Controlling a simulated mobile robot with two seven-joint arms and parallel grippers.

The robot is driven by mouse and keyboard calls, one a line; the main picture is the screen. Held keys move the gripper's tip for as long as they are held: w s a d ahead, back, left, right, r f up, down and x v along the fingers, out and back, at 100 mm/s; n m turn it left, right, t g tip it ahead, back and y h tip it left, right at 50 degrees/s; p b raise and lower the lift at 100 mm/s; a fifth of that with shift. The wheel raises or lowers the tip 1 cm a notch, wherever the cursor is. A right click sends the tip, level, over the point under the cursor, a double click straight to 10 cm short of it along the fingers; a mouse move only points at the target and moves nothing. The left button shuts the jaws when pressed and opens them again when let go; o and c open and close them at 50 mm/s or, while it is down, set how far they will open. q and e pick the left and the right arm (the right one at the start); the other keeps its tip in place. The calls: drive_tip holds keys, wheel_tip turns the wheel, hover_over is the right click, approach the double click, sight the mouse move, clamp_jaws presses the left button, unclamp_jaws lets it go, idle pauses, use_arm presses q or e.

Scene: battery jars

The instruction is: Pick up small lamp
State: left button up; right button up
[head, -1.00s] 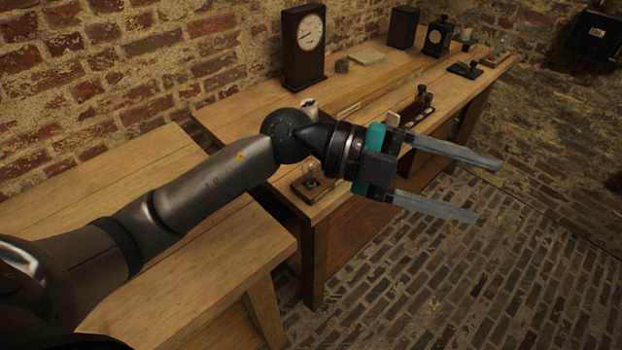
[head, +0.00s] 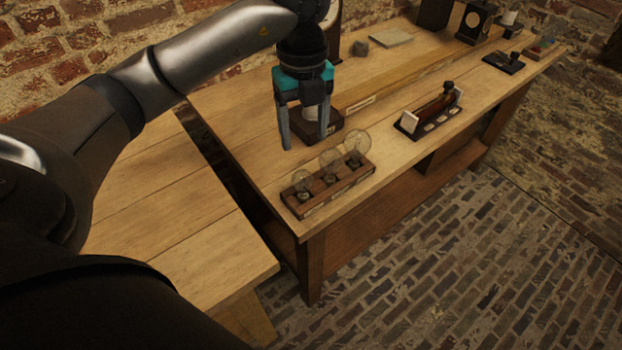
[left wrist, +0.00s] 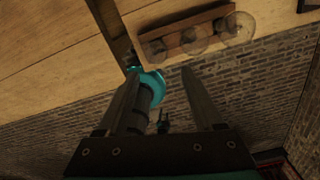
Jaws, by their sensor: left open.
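Three clear glass lamps stand in a row on a wooden holder (head: 318,201) near the bench's front left corner. The small lamp (head: 302,181) is the leftmost, with bigger ones to its right. In the left wrist view the small lamp (left wrist: 153,48) is at the left end of the row, ahead of the fingers. My left gripper (head: 305,141) points down, open and empty, behind the lamps in the head view and apart from them. A teal and black part (left wrist: 150,88) in the left wrist view may be my right gripper; its jaws cannot be made out.
A dark box with a white top (head: 328,128) stands right behind my left gripper. A dark stand with white end plates (head: 430,108) is to the right. A grey block (head: 361,47) and a dark clock (head: 474,22) are farther back. The near left bench (head: 190,230) is bare.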

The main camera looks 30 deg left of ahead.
use_arm(q)
hover_over(304, 174)
wheel_tip(304, 174, down, 4)
drive_tip(key=shift+s+f+b, duration=0.1)
drive_tip(key=shift+b, duration=0.25)
wheel_tip(304, 174, down, 4)
drive_tip(key=shift+r+b, duration=0.1)
drive_tip(key=shift+b, duration=0.25)
drive_tip(key=shift+f, duration=0.7)
drive_tip(key=f, duration=0.2)
drive_tip(key=f+b, duration=0.1)
drive_tip(key=f, duration=0.1)
drive_tip(key=shift+a+f, duration=0.2)
drive_tip(key=shift+f, duration=0.1)
use_arm(e)
drive_tip(key=s+f, duration=0.2)
drive_tip(key=f, duration=0.1)
use_arm(q)
drive_tip(key=shift+c, duration=0.2)
drive_tip(key=shift+r, duration=0.1)
clamp_jaws()
use_arm(e)
drive_tip(key=shift+d, duration=0.4)
